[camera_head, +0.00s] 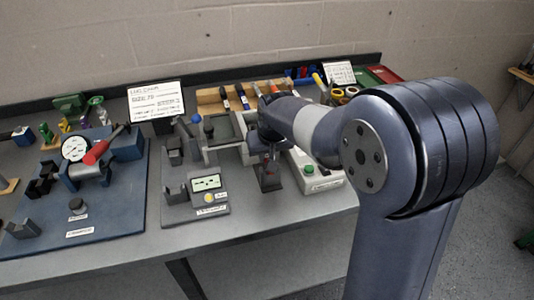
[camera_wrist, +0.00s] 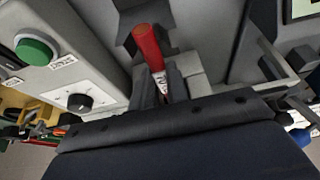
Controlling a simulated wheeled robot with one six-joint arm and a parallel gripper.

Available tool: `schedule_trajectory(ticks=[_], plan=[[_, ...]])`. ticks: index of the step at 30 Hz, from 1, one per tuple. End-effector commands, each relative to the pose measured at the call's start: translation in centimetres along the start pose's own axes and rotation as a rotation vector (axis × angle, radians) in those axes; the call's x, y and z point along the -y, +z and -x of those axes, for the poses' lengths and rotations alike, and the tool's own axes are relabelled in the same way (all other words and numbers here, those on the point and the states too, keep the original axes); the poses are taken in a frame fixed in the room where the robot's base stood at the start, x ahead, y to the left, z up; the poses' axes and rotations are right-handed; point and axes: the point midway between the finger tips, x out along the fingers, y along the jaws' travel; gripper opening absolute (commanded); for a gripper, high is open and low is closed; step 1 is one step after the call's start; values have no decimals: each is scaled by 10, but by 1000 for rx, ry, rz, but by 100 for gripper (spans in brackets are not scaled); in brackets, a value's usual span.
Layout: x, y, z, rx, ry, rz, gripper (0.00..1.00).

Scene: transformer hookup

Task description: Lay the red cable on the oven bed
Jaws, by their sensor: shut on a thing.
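The red cable (camera_wrist: 148,45) shows in the wrist view as a short red cylinder with a white printed label near its lower end. My gripper (camera_wrist: 166,85) is shut on it at the labelled end, and the red end sticks out past the fingers. In the head view my arm hides most of my gripper, and only a small red bit shows below it. A pale grey unit with a green button (camera_wrist: 33,48) and a black dial (camera_wrist: 78,102) is beside my gripper. The button also shows in the head view (camera_head: 309,170). I cannot tell for certain which surface is the oven bed.
A dark stand (camera_head: 268,182) is below my gripper. A small unit with a green screen (camera_head: 206,183) is to its left. A blue board (camera_head: 90,215) with a gauge and a red-handled lever is at far left. Tools (camera_head: 232,98) line the back.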

Motion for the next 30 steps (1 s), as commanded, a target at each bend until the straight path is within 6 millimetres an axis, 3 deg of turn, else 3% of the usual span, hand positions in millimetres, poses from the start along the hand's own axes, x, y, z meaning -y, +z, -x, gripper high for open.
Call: schedule_trajectory(ticks=[10,11,20,30], plan=[[0,2,-4,0,0,0,0],[0,2,-4,0,0,0,17],[0,2,-4,0,0,0,40],[0,0,0,0,0,0,40]])
